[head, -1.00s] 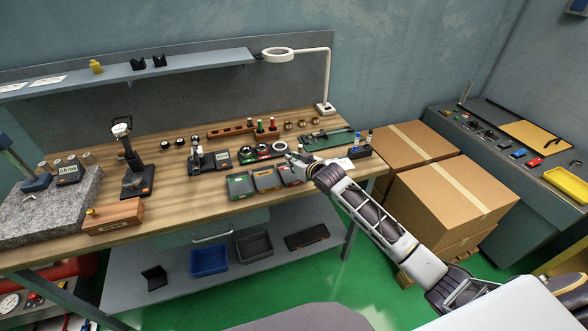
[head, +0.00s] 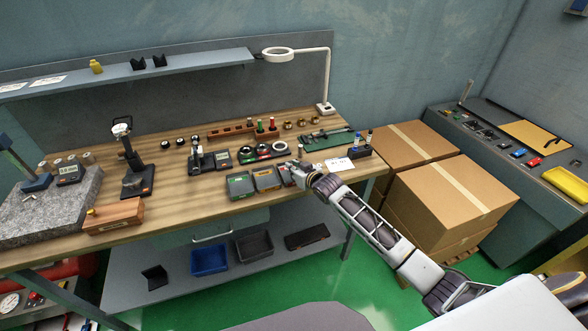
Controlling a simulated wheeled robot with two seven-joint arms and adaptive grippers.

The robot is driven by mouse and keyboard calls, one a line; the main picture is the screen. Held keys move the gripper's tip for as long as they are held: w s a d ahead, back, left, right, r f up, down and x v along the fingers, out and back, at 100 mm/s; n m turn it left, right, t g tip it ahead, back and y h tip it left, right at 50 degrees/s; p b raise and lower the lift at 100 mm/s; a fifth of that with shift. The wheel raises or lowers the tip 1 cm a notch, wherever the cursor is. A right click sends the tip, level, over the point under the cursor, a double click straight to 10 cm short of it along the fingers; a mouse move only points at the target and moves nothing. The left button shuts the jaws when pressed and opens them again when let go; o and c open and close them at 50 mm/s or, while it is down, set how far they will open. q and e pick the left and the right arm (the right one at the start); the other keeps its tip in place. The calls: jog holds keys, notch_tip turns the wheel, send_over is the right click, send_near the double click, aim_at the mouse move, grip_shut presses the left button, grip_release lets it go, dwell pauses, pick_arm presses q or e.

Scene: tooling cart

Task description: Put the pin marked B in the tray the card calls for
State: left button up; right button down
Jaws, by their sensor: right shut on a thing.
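My right gripper (head: 298,167) is over the front right of the bench, at the right end of the tray row. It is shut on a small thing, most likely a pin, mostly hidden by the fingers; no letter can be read. Three small grey trays stand in a row: one with a green label (head: 240,187), one with an orange label (head: 265,180), and a third with a red mark (head: 285,180), partly hidden by my gripper. A white card (head: 339,165) lies on the bench right of the gripper; its text is too small to read. My left gripper is not in view.
Behind the trays stand a gauge stand (head: 205,160), ring gauges (head: 262,151) and a wooden rack (head: 231,131). A small block with upright bottles (head: 360,150) is right of the card. A lamp (head: 325,80) stands at the back. Cardboard boxes (head: 450,195) are right of the bench.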

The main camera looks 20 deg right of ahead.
jog(key=c, duration=1.4)
grip_release()
jog(key=shift+c, duration=0.2)
jog(key=shift+r, duration=0.1)
jog(key=shift+s, duration=0.1)
jog(key=shift+v, duration=5.95)
